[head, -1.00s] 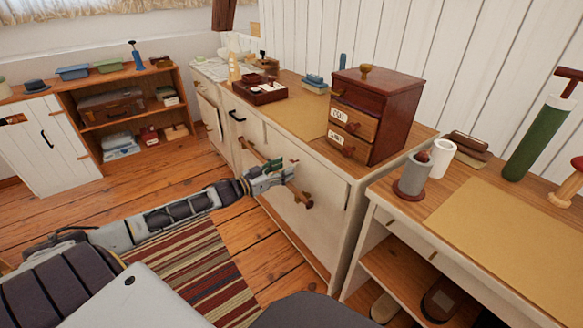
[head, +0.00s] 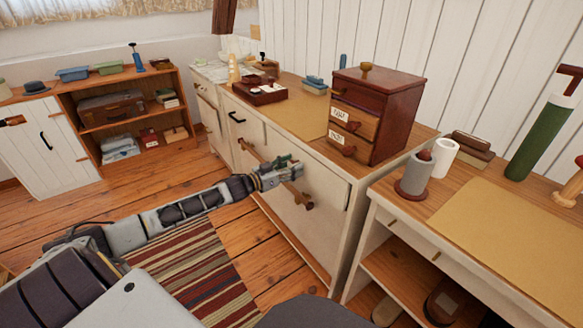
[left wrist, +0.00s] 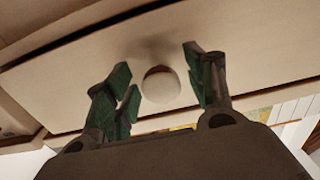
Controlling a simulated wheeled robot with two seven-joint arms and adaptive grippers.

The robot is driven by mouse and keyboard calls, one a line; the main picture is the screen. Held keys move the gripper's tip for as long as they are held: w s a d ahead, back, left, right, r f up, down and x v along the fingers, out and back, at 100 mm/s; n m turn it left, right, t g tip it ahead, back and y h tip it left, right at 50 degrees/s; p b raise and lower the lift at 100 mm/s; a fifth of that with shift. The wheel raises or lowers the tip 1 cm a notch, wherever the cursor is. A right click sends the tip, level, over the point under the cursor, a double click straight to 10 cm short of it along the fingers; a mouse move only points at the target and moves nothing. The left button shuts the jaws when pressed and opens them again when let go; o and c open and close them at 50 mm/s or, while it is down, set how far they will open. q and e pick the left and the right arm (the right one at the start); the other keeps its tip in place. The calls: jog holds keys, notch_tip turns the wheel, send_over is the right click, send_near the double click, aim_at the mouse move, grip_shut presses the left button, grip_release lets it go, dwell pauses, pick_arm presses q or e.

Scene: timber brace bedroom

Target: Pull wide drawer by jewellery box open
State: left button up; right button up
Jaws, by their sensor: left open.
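The jewellery box (head: 392,121), dark red-brown with small labelled drawers, stands on the cream dresser. Below it is the wide drawer (head: 318,175) in the dresser's front; it looks shut. My left gripper (head: 290,168) is open at this front, partly covering it. In the left wrist view, a pale round knob (left wrist: 161,84) on the drawer front (left wrist: 110,65) sits between the green-padded fingers (left wrist: 166,88). The fingers stand apart on either side of it; I cannot tell whether either touches. The knob is hidden in the head view. My right gripper is out of view.
A desk (head: 500,225) with a grey cylinder (head: 417,174) stands close at right. A striped rug (head: 185,265) lies on the floor, which is clear before the dresser.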

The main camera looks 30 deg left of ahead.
pick_arm(q)
jog(key=c, duration=0.3)
grip_shut()
dwell(0.3)
